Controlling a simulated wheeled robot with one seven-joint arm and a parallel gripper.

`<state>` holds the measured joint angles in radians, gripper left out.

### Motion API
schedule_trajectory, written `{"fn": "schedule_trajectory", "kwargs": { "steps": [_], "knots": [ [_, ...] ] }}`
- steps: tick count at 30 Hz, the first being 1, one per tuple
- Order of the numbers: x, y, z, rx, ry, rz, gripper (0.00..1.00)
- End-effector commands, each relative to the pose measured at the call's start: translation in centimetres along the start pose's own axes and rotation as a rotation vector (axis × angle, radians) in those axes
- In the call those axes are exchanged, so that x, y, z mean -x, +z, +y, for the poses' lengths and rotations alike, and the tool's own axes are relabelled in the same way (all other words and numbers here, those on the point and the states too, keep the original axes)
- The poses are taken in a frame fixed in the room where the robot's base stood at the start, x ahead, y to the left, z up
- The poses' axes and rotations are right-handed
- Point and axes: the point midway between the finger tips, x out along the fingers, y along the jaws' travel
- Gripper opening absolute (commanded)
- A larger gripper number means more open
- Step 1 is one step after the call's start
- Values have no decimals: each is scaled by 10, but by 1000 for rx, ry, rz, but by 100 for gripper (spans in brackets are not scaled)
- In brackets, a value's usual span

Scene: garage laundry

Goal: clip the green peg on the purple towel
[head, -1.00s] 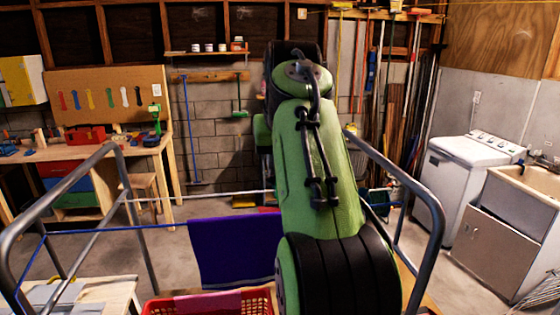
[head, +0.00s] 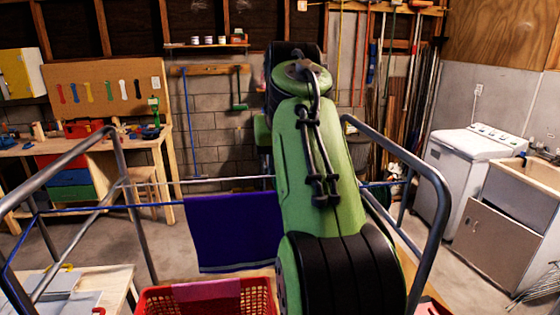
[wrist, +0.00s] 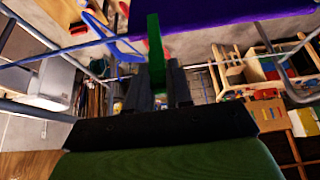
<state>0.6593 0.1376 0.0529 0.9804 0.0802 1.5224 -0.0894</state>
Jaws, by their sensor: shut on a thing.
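The purple towel (head: 235,230) hangs over the blue line, left of my arm in the head view. Its lower hem has a lighter stripe. In the wrist view the towel (wrist: 220,10) crosses the top edge, and only part of it shows. My gripper (wrist: 160,88) is shut on the green peg (wrist: 155,45), which stands out beyond the fingertips. The peg's tip is close to the towel's edge in the wrist view; I cannot tell whether they touch. In the head view my arm hides the gripper and the peg.
Grey metal rails (head: 432,215) of the drying frame stand on both sides, with lines (head: 90,208) between. A red basket (head: 255,296) with a pink cloth (head: 207,294) sits below the towel. A workbench (head: 145,143) is at left, a washer (head: 470,155) and sink cabinet at right.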

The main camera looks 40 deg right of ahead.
Motion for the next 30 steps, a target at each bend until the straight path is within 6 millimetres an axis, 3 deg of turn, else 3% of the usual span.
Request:
{"fn": "schedule_trajectory", "kwargs": {
  "steps": [11, 12, 18, 26, 30],
  "knots": [
    [-19, 10, 0, 0, 0, -2, 0],
    [-19, 10, 0, 1, 0, -1, 23],
    [-17, 9, 0, 0, 0, -1, 50],
    [-15, 9, 0, 0, 0, 0, 50],
    [7, 7, 0, 0, 0, 4, 50]
  ]
}}
